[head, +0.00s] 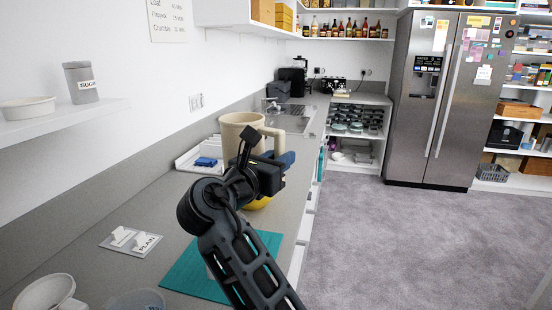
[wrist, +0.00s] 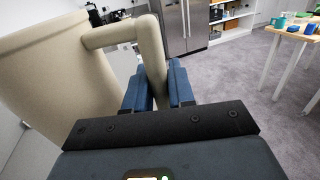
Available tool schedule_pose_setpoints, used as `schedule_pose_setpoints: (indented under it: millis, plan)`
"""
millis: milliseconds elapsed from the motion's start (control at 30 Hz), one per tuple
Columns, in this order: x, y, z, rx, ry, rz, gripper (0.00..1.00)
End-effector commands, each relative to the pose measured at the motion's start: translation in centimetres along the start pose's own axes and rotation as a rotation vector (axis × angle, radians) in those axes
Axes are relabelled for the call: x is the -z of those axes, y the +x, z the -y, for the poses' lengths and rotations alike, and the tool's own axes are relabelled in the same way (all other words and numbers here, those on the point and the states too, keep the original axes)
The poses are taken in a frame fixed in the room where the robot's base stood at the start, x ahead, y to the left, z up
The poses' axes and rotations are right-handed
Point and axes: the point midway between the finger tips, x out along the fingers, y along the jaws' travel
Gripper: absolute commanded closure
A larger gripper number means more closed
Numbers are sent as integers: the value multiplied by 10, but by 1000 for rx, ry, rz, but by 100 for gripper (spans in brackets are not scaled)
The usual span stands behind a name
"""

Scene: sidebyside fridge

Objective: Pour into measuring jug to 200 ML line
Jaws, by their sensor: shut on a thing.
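A large beige jug (head: 238,128) with a side handle is near the middle of the head view, roughly upright above the counter. My gripper (head: 283,160) is shut on its handle. In the wrist view the blue fingers (wrist: 160,88) close around the lower handle, and the jug body (wrist: 50,80) fills the left side. Its contents are not visible. A clear bluish vessel (head: 138,300) is cut off at the bottom edge; I cannot tell whether it is the measuring jug. No 200 ML line is visible.
A teal mat (head: 190,275) lies on the counter, partly behind my arm. A yellow object (head: 258,203) shows below my gripper. A white cup (head: 45,292), label cards (head: 133,240) and a white tray (head: 190,160) with a blue item are on the counter. Floor to the right is clear.

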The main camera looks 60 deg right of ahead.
Motion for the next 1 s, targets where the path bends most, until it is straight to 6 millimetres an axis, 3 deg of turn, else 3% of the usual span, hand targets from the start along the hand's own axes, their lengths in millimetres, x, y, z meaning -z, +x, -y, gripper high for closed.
schedule_pose_setpoints:
  millis: [233, 567, 1000]
  plan:
    - [6, 0, 1, 1, -9, 21, 100]
    - [34, 7, 6, 1, -69, 109, 100]
    - [30, 6, 5, 0, -65, 108, 100]
